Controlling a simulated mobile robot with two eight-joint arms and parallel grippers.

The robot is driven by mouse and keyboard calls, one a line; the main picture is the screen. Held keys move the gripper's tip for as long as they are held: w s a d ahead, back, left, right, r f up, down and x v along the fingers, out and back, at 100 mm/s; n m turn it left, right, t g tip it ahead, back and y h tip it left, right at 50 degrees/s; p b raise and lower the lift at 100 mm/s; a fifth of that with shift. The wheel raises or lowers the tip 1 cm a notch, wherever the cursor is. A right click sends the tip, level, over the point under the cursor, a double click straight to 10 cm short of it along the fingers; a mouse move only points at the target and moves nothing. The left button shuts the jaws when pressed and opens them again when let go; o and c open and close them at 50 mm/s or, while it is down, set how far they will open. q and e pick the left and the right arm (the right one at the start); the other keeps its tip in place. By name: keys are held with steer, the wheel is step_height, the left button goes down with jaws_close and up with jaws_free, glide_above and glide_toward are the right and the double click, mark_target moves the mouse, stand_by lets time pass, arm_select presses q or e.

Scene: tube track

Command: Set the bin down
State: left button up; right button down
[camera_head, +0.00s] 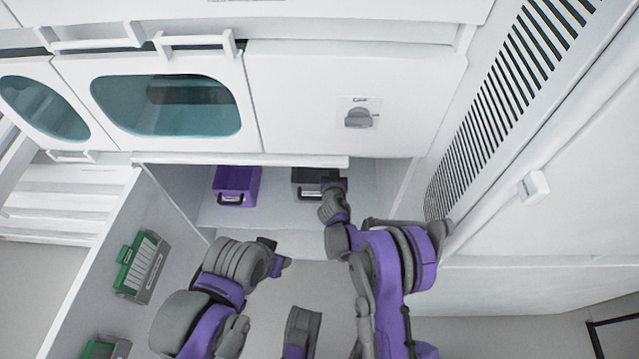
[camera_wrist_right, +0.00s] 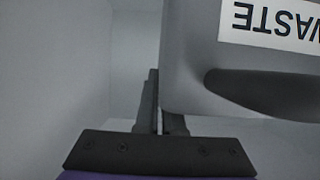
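The dark grey bin (camera_head: 308,177) is in the open lower compartment, to the right of a purple bin. My right gripper (camera_head: 335,184) is at the bin's right side. In the right wrist view the grey bin (camera_wrist_right: 190,70) shows an upside-down WASTE label and a dark handle. There the right gripper's fingers (camera_wrist_right: 160,118) are close together at the bin's side wall, one outside it and one partly hidden behind it; they look shut on the wall. Whether the bin's bottom touches the floor is hidden. My left gripper (camera_head: 278,262) is away from the bin, its fingers unclear.
The purple bin (camera_head: 237,184) stands left in the same compartment, with a gap between the two. Green bins (camera_head: 141,266) sit along the left side. A cabinet front with a knob (camera_head: 358,118) is above the compartment. A vented panel (camera_head: 505,90) is at right.

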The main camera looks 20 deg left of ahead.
step_height(320, 180, down, 5)
steer(key=shift+s+r+b, duration=0.1)
steer(key=shift+b, duration=0.55)
steer(key=shift+f+b, duration=0.55)
steer(key=shift+f, duration=1.7)
steer(key=c, duration=1)
jaws_free()
steer(key=shift+c, duration=0.2)
steer(key=p+v, duration=0.2)
steer(key=v, duration=1)
steer(key=shift+d, duration=0.1)
